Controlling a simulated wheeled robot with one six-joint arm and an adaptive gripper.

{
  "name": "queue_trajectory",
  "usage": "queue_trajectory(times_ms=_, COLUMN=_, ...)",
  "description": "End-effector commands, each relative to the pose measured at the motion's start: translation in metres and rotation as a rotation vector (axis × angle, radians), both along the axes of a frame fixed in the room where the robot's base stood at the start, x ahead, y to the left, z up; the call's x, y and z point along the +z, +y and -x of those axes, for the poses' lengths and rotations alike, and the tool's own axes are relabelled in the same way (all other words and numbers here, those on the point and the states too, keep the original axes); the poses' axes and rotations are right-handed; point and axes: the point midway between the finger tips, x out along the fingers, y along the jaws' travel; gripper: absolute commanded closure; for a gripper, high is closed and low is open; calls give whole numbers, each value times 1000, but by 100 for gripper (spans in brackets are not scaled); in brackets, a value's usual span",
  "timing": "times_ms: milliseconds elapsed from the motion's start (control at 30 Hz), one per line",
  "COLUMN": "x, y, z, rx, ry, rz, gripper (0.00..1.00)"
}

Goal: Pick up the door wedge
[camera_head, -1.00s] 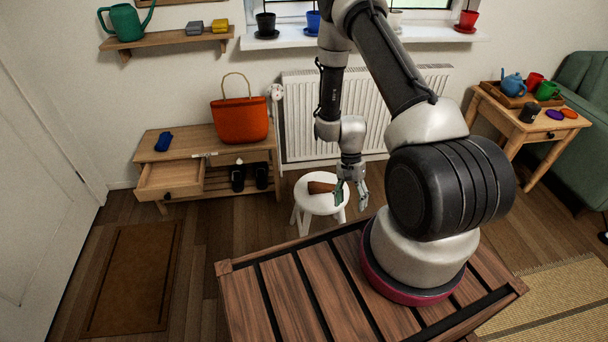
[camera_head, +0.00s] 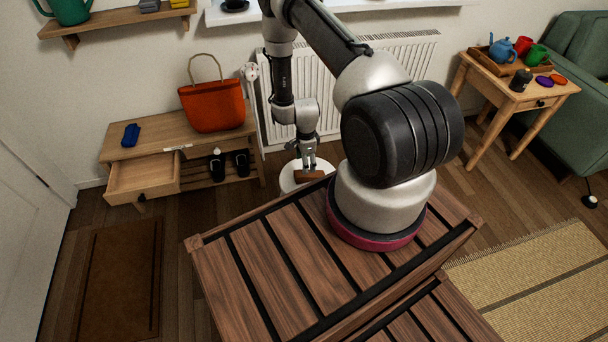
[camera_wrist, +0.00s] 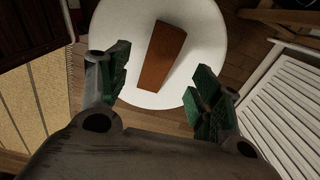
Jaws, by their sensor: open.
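The door wedge (camera_wrist: 162,56) is a brown wooden piece lying on the round white stool (camera_wrist: 210,45) in the wrist view. In the head view the wedge (camera_head: 308,175) shows in part on the stool seat (camera_head: 287,182), just below my fingers. My gripper (camera_wrist: 160,92) is open and empty, with green pads on its fingers. In the wrist view the wedge lies beyond the fingertips, between their lines and apart from both. In the head view my gripper (camera_head: 307,166) is over the stool. My base hides the stool's lower part.
A bench with an open drawer (camera_head: 143,178) and an orange bag (camera_head: 212,105) stands left of the stool. The white radiator (camera_head: 390,68) is behind it. A side table (camera_head: 512,92) with a tray stands at right. A brown mat (camera_head: 118,275) lies at left.

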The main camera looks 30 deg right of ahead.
Motion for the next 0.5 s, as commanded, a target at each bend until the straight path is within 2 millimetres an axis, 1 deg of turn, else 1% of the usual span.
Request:
queue_trajectory(times_ms=67, x=-2, y=0, z=-1, rx=-29, ry=-4, rz=1, gripper=36)
queue_trajectory(times_ms=167, x=-11, y=0, z=0, rx=-47, ry=-2, rz=1, gripper=36)
queue_trajectory(times_ms=367, x=-36, y=1, z=0, rx=-44, ry=-1, rz=1, gripper=36)
queue_trajectory(times_ms=500, x=-58, y=3, z=-1, rx=-44, ry=-1, rz=0, gripper=36)
